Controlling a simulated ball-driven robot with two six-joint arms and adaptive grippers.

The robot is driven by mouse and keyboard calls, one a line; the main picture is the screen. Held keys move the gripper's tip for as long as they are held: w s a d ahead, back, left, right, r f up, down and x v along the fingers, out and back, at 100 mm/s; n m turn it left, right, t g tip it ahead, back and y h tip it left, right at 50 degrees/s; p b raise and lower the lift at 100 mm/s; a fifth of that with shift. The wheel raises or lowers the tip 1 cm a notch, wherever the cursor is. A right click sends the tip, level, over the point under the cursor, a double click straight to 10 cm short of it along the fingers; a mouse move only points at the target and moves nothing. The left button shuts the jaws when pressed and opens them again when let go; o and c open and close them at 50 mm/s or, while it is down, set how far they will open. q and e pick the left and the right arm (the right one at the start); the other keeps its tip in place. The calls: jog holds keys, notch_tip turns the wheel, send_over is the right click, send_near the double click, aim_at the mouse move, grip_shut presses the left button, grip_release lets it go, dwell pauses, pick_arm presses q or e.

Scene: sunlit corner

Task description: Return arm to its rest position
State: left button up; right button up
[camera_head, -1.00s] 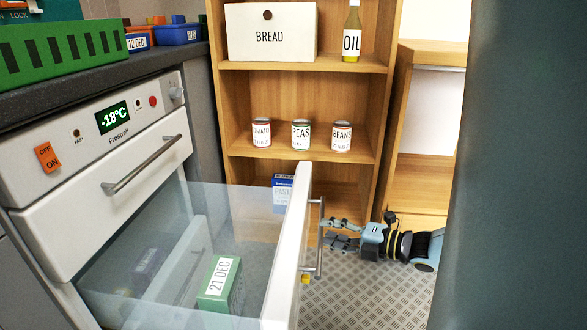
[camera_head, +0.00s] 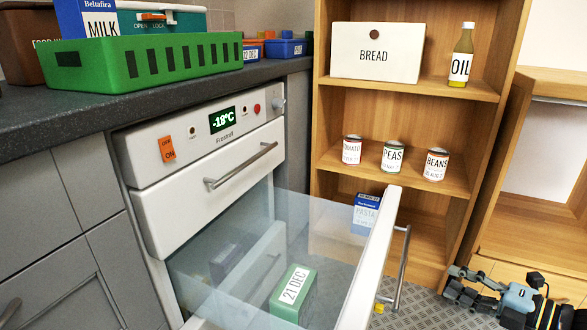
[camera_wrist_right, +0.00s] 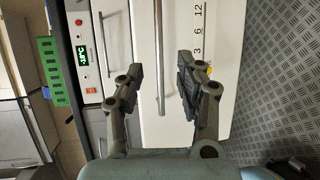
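My right gripper (camera_head: 455,284) is at the lower right in the head view, to the right of the open freezer drawer (camera_head: 372,262), apart from its handle (camera_head: 400,268). The right wrist view shows the same gripper (camera_wrist_right: 160,78) with its two fingers spread and nothing held. The drawer front and its bar handle (camera_wrist_right: 160,60) show between and beyond the fingers. My left gripper is in neither view.
A green box (camera_head: 292,296) marked 21 DEC lies in the drawer. A wooden shelf (camera_head: 330,158) with cans, bread box and oil stands behind. A counter (camera_head: 190,92) with a green crate (camera_head: 150,62) is at the left. Metal floor (camera_head: 420,308) lies under the gripper.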

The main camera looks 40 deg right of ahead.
jog(key=s+a+f+m+g+h+p, duration=0.1)
jog(key=s+a+f+m+g+p, duration=0.35)
jog(key=a+f, duration=0.45)
jog(key=s+a+f+m+g+h+p, duration=0.1)
jog(key=a+f+m+g+p, duration=0.5)
jog(key=a, duration=0.5)
pick_arm(q)
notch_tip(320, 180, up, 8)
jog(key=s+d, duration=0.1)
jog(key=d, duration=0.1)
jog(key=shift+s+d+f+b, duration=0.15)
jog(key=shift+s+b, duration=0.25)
jog(key=shift+b, duration=0.05)
pick_arm(e)
jog(key=s+a+f+m+g, duration=0.2)
jog(key=s+f+m, duration=0.1)
jog(key=s, duration=0.4)
jog(key=s+a+f+m+g+y, duration=0.1)
jog(key=s+a+f+m+g, duration=0.2)
jog(key=s+m, duration=0.2)
jog(key=s, duration=0.2)
jog(key=shift+s+a+f, duration=0.25)
jog(key=shift+s+f, duration=0.05)
